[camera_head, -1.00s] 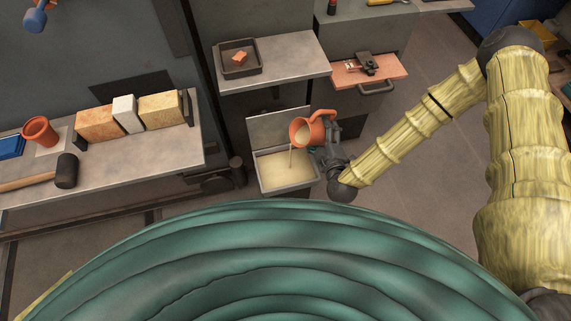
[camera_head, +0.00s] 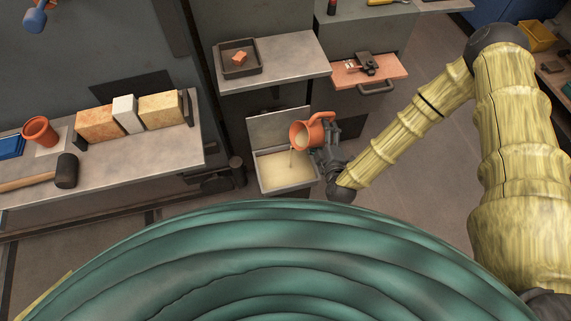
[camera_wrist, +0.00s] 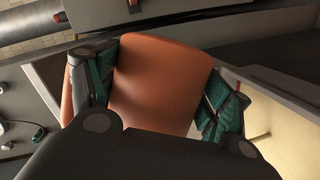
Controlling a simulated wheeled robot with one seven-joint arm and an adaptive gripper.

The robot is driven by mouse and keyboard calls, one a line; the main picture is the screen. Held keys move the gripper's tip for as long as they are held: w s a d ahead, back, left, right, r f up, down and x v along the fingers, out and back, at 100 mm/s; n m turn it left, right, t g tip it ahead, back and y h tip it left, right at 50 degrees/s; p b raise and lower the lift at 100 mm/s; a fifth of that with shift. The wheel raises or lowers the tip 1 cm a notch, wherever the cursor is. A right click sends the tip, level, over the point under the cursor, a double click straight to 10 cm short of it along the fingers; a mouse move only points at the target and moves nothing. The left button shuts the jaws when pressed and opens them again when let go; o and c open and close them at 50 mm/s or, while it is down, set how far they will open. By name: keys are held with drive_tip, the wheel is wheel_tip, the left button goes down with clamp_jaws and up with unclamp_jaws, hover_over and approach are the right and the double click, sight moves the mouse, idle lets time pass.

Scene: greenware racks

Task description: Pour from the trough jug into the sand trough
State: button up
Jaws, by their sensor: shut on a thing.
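The trough jug (camera_head: 301,136) is orange with a curved handle, tilted with its mouth toward the left above the sand trough. A thin pale stream falls from its lip into the trough. My gripper (camera_head: 327,152) is shut on the jug from the right; in the wrist view the jug's orange side (camera_wrist: 155,80) fills the space between the two fingers. The sand trough (camera_head: 316,179) is an open grey box with a raised lid at its back and pale material inside. Part of its pale contents also shows at the right of the wrist view.
A grey shelf (camera_head: 300,62) with a dark tray (camera_head: 258,68) stands behind the trough. An orange pull-out board (camera_head: 395,68) is at the back right. A bench (camera_head: 140,160) with blocks, a mallet (camera_head: 67,171) and an orange cup (camera_head: 39,131) is at left.

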drive_tip(key=shift+n+t, duration=0.3)
drive_tip(key=shift+n, duration=0.3)
idle(0.9)
idle(0.6)
drive_tip(key=shift+d, duration=0.1)
drive_tip(key=shift+m, duration=0.5)
drive_tip(key=shift+r+m+g, duration=0.25)
drive_tip(key=shift+m+g, duration=0.05)
drive_tip(key=shift+g, duration=0.1)
drive_tip(key=shift+r, duration=0.1)
